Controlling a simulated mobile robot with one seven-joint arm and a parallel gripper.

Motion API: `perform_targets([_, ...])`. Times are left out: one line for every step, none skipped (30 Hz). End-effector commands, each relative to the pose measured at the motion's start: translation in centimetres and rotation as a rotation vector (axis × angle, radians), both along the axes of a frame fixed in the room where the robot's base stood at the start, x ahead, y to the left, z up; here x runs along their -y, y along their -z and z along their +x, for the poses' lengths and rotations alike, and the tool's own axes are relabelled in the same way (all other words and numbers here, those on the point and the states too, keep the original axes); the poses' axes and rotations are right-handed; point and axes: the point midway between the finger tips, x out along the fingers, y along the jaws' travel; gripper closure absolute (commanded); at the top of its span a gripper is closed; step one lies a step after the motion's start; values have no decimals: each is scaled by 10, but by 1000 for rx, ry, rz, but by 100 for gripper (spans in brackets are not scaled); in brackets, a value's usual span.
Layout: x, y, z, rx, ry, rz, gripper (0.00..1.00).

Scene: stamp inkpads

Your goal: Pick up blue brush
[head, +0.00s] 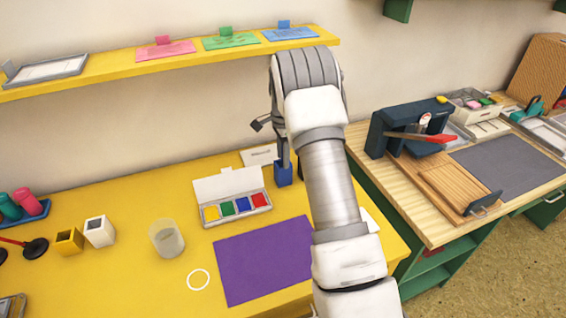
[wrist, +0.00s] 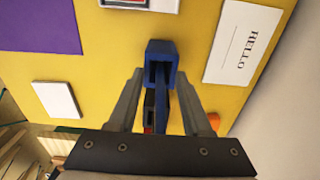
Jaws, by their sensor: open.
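A small blue upright holder (head: 283,174) stands on the yellow table, right of the paint tray. In the wrist view the holder (wrist: 162,52) is straight ahead of my gripper, its dark opening facing me. A blue strip (wrist: 186,108), which looks like the blue brush, runs from the holder back between my fingers. A dark piece with a red spot lies beside it; I cannot tell what it is. My gripper (wrist: 160,80) is open, with one finger on each side of the strip. In the head view my gripper (head: 284,152) is just above the holder, and the brush is hidden.
A white paint tray (head: 231,196) with coloured squares and a purple mat (head: 262,262) lie to the left. A clear cup (head: 167,240) stands farther left. A yellow shelf (head: 120,67) crosses the wall above.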

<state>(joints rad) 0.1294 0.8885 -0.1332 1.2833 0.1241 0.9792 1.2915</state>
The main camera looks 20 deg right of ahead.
Motion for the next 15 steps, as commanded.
perform_targets([0, 1, 0, 2, 0, 0, 51])
perform_targets([0, 1, 0, 2, 0, 0, 51])
perform_targets([0, 0, 0, 2, 0, 0, 51])
perform_targets([0, 0, 0, 2, 0, 0, 51])
perform_targets([0, 0, 0, 2, 0, 0, 51])
perform_targets([0, 0, 0, 2, 0, 0, 54])
perform_targets([0, 0, 0, 2, 0, 0, 60])
perform_targets([0, 0, 0, 2, 0, 0, 65])
perform_targets([0, 0, 0, 2, 0, 0, 72])
perform_targets([0, 0, 0, 2, 0, 0, 78])
perform_targets([0, 0, 0, 2, 0, 0, 83])
perform_targets([0, 0, 0, 2, 0, 0, 90])
perform_targets([0, 0, 0, 2, 0, 0, 96])
perform_targets([0, 0, 0, 2, 0, 0, 100])
perform_targets([0, 0, 0, 2, 0, 0, 100])
